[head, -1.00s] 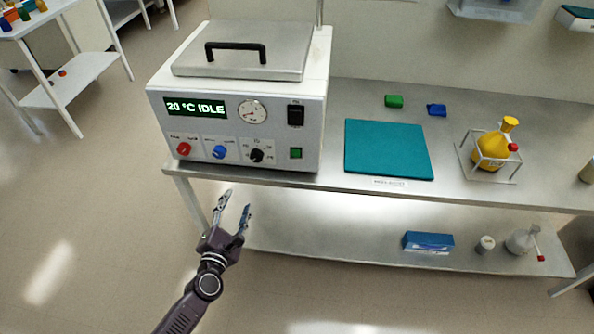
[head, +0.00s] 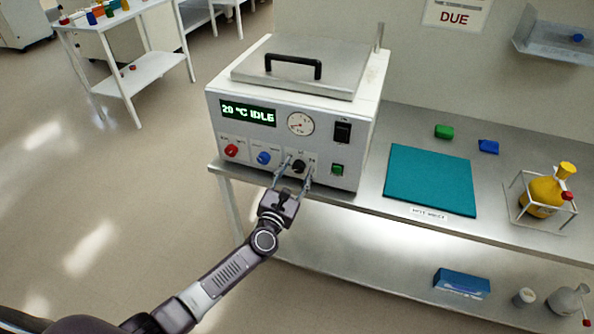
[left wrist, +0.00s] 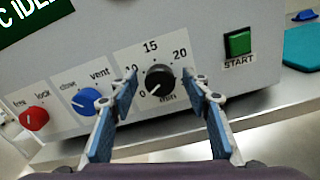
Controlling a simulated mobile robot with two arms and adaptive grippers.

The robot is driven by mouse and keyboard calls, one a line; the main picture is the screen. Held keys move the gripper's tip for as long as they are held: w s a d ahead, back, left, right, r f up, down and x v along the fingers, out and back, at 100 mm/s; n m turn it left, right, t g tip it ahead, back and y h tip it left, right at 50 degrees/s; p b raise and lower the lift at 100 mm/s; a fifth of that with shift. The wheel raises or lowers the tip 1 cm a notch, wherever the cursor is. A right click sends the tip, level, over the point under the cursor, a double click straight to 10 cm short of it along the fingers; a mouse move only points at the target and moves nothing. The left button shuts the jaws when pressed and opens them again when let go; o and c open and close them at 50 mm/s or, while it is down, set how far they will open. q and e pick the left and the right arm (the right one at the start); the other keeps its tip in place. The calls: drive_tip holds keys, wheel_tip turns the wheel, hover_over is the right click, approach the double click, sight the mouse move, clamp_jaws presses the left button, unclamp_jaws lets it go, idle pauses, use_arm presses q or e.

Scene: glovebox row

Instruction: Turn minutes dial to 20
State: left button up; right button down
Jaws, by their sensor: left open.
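The black minutes dial (left wrist: 159,80) sits on the front panel of a white oven-like device (head: 290,105). Numbers 10, 15 and 20 show around it in the left wrist view, with "min" below. Its white mark points to the lower left. In the head view the dial (head: 299,166) is the rightmost of three knobs. My left gripper (left wrist: 162,95) is open, with one finger on each side of the dial; I cannot tell whether they touch it. In the head view the left gripper (head: 293,176) reaches up to the panel from below. My right gripper is not in view.
A blue vent knob (left wrist: 87,101) and a red lock knob (left wrist: 34,118) are left of the dial. A green START button (left wrist: 238,44) is to the right. The display (head: 248,112) reads 20 °C IDLE. A teal mat (head: 431,180) lies on the bench.

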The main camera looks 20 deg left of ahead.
use_arm(q)
drive_tip(key=c, duration=1.2)
drive_tip(key=shift+o, duration=0.2)
